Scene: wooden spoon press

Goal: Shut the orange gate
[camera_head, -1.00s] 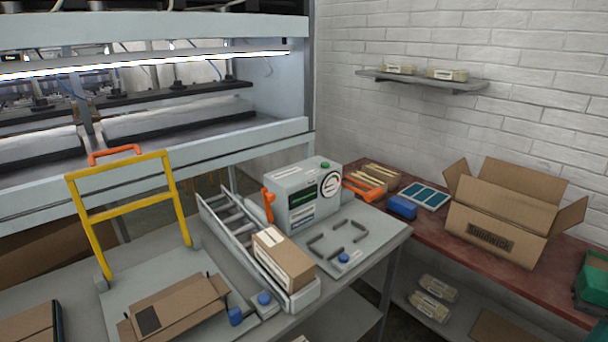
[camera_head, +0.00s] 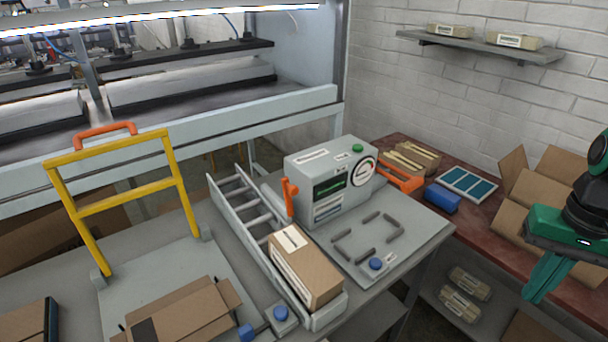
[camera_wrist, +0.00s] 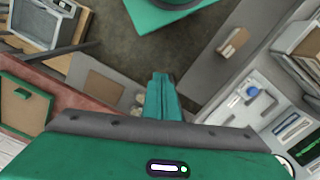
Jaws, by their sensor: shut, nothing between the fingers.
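An orange upright lever or flap (camera_head: 290,195) stands at the left front corner of the grey boxy machine (camera_head: 330,180), beside the roller track. Another orange part (camera_head: 403,179) sticks out at the machine's right side. A yellow frame (camera_head: 123,200) stands raised with an orange handle (camera_head: 105,130) on top. I cannot tell for certain which of these is the gate. My green gripper (camera_head: 537,290) is at the far right, over the red bench, well away from all of them. In the wrist view its fingers (camera_wrist: 160,78) are together and empty, pointing towards the floor.
A cardboard box (camera_head: 307,272) sits on the roller track (camera_head: 248,210). An open carton (camera_head: 524,195) stands behind my arm on the red bench (camera_head: 478,218). A blue block (camera_head: 441,198) and wooden spoons (camera_head: 412,156) lie near the machine. A wall shelf (camera_head: 480,46) is above.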

